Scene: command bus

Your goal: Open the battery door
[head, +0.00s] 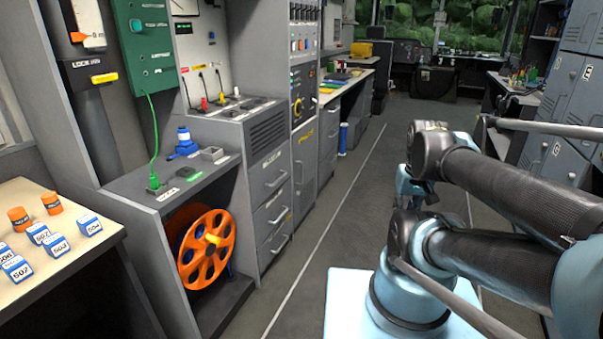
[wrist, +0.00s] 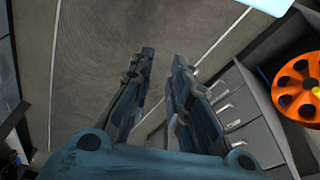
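No door in view carries a label I can read as battery. A narrow grey cabinet door (head: 305,172) with a small yellow marking stands shut right of a stack of drawers in the head view; I cannot tell if it is the battery door. My gripper (wrist: 163,56) shows in the wrist view with its two fingers apart and nothing between them. It hangs above the floor, clear of the cabinets. In the head view my gripper is not visible.
Grey drawers (head: 272,180) with bar handles line the left side. An orange cable reel (head: 203,250) sits in an open bay. A table (head: 95,255) with blue blocks stands at the left. Grey lockers (head: 570,105) are at the right. The aisle floor (head: 345,215) is clear.

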